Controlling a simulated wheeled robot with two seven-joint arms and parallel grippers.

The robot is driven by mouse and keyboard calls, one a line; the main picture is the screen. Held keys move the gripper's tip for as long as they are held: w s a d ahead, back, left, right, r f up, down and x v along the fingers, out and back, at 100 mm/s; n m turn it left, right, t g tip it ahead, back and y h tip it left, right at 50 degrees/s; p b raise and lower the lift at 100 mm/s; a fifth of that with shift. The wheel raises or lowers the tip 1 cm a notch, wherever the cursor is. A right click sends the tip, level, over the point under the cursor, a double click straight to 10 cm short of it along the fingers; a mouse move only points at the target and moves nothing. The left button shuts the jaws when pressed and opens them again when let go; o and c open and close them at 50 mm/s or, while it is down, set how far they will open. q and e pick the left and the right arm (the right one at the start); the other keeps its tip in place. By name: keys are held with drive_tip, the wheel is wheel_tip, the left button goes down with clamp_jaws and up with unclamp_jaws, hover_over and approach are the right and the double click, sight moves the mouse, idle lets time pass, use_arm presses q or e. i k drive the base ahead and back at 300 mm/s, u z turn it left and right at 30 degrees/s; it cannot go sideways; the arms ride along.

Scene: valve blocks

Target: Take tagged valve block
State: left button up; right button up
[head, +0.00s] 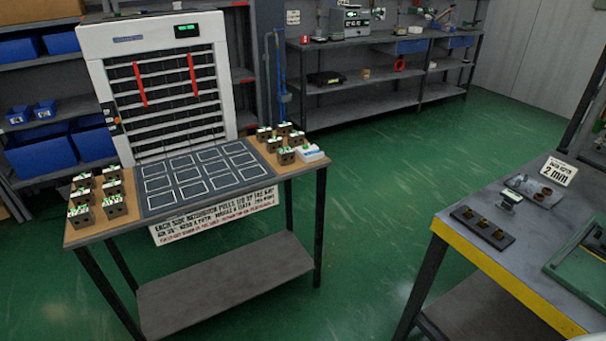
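Several small brown valve blocks with green and white tops stand on the wooden table. One group (113,189) is at the table's left end, and another group (286,156) is at its right end. I cannot tell which block carries a tag; the markings are too small to read. A white item (310,153) lies at the right end beside the blocks. Between the groups is a dark mat (197,160) with white outlined rectangles, all empty. Neither of my grippers is in view.
A white cabinet (205,35) with dark slats stands behind the table. A grey bench with a yellow edge (510,278) is at right, holding a dark tray (482,228), small metal parts and a "2 mm" sign (558,172). Green floor (375,190) between them is clear. Shelves line the back.

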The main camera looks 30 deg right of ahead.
sight(286, 155)
drive_tip(key=u, duration=0.35)
drive_tip(key=k, duration=0.3)
drive_tip(key=z, duration=1.55)
drive_tip(key=i, duration=0.95)
drive_tip(key=u, duration=0.6)
drive_tip(key=i, duration=1.05)
drive_tip(key=u, duration=1.05)
